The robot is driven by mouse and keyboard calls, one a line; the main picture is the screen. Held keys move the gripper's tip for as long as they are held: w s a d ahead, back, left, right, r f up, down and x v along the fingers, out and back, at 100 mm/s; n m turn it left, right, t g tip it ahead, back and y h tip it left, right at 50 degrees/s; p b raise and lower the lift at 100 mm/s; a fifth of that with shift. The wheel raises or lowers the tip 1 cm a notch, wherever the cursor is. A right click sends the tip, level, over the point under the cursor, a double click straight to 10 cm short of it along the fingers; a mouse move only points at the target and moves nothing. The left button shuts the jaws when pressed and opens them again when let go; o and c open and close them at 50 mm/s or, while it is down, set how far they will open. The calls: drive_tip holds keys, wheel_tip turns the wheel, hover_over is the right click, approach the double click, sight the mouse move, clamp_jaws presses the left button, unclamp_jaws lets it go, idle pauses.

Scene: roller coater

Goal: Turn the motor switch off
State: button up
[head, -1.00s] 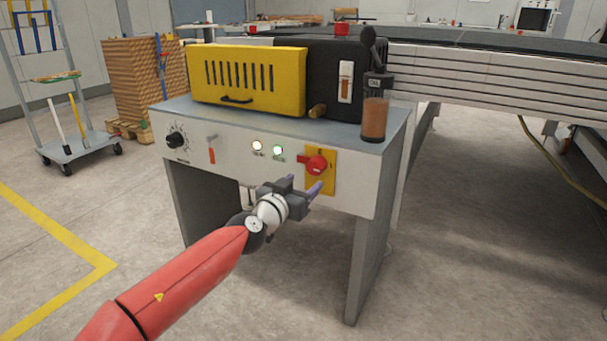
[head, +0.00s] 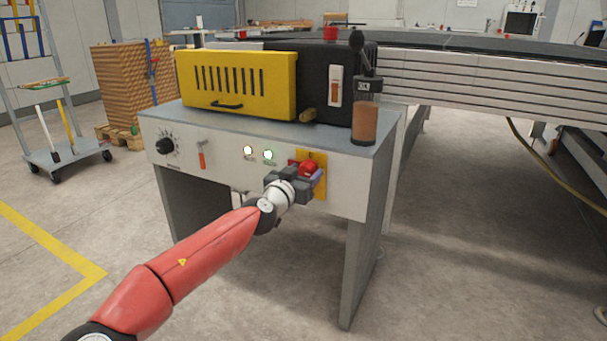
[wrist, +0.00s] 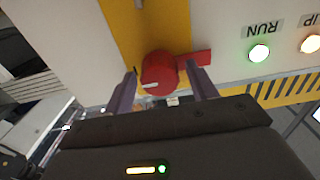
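The motor switch (head: 308,166) is a red rotary knob on a yellow plate (head: 318,158) on the front panel. In the wrist view the round red knob (wrist: 158,73) has a red bar reaching right from it and a small white mark. My gripper (head: 302,180) is in front of the switch and partly hides it. In the wrist view my gripper (wrist: 161,74) is open, with one finger on either side of the knob. I cannot tell whether the fingers touch it. The green RUN lamp (wrist: 259,53) is lit.
A second, warm white lamp (head: 247,150), an orange-red lever (head: 202,158) and a black dial (head: 165,146) sit left of the switch. A yellow box (head: 238,85) and a brown jar (head: 364,122) stand on top. The floor in front is open.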

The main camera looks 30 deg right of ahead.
drive_tip(key=c, duration=0.8)
drive_tip(key=shift+n, duration=0.4)
drive_tip(key=n, duration=0.3)
drive_tip(key=shift+n, duration=0.3)
drive_tip(key=n, duration=0.4)
drive_tip(key=shift+n+p, duration=0.3)
drive_tip(key=shift+p, duration=0.05)
drive_tip(key=n, duration=0.4)
drive_tip(key=shift+n+p, duration=0.3)
drive_tip(key=shift+p, duration=0.1)
drive_tip(key=shift+f+n+p, duration=0.1)
drive_tip(key=shift+n+p, duration=0.35)
drive_tip(key=shift+n, duration=1.75)
drive_tip(key=o, duration=1)
drive_tip(key=shift+c, duration=0.2)
